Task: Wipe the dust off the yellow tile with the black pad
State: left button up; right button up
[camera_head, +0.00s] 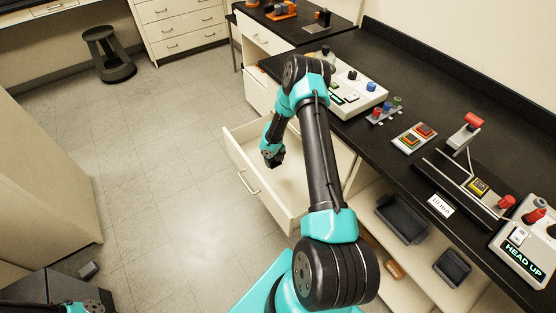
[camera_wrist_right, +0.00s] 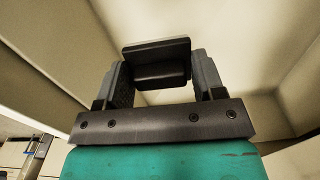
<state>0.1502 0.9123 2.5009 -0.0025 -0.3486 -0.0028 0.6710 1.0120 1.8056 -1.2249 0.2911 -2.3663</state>
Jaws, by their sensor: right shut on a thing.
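My right gripper (camera_head: 273,160) reaches down into the open drawer. In the right wrist view its jaws (camera_wrist_right: 160,80) are shut on the black pad (camera_wrist_right: 158,60), which spans the space between the two fingers. The pad cannot be made out in the head view. The yellow tile (camera_head: 479,187) sits on the stage of the stylus profiler (camera_head: 470,182) on the black counter, well to the right of the gripper. Dust on the tile is too small to tell. My left gripper is not in view; only part of that arm shows at the bottom left.
The open drawer (camera_head: 243,160) has walls around my right gripper. On the counter are a tile tray (camera_head: 414,138), colored knobs (camera_head: 384,110), a white control box (camera_head: 355,92) and a box reading HEAD UP (camera_head: 520,250). Dark bins (camera_head: 402,218) stand on the shelf below.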

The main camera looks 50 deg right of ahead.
jog(key=w+a+r+m, duration=0.8)
jog(key=w+a+r, duration=0.15)
jog(key=w, duration=0.35)
jog(key=s+a+r+m, duration=0.1)
jog(key=a+m, duration=1.1)
jog(key=a, duration=0.8)
jog(key=s+a+r+m, duration=0.1)
jog(key=a+m, duration=1.2)
jog(key=a, duration=0.7)
jog(key=shift+s, duration=0.3)
